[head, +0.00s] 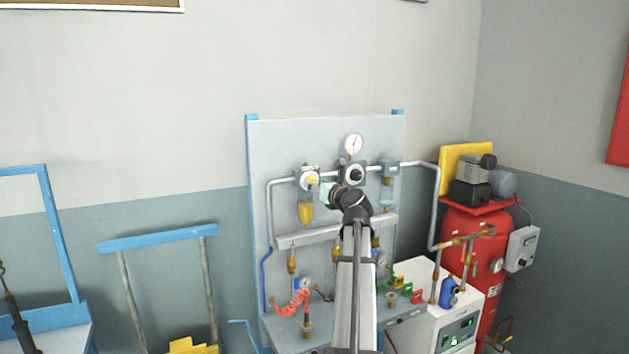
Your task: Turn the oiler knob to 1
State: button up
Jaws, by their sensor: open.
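The oiler (306,212) hangs at the upper left of the grey panel, with an amber bowl below a pale round head. A small yellow knob (312,180) shows on the front of that head; its setting is too small to read. My arm rises from the bottom centre and bends left at its dark wrist. My gripper (323,190) is open, just right of and slightly below the yellow knob. I cannot tell whether its fingers touch the knob. The gripper hides part of the panel between the oiler and the regulator.
A regulator with a black knob (355,174) and a gauge (354,145) sit right of the oiler. A filter (388,172) and grey pipe (425,166) are further right. A grey rail (300,238) crosses below the amber bowl. A red tank (462,227) stands at right.

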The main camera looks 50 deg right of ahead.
jog(key=shift+x, duration=1.25)
jog(key=shift+c, duration=0.4)
grip_shut()
jog(key=shift+n, duration=0.3)
jog(key=shift+a+f+n+g+h+b, duration=0.1)
jog(key=shift+n+g+h+b, duration=0.2)
jog(key=shift+n+b, duration=6.35)
jog(key=shift+a+f+n+g+h+b, duration=0.1)
jog(key=shift+n+g+h+b, duration=0.15)
jog(key=shift+n+b, duration=6.4)
jog(key=n+p, duration=0.3)
jog(key=n, duration=0.1)
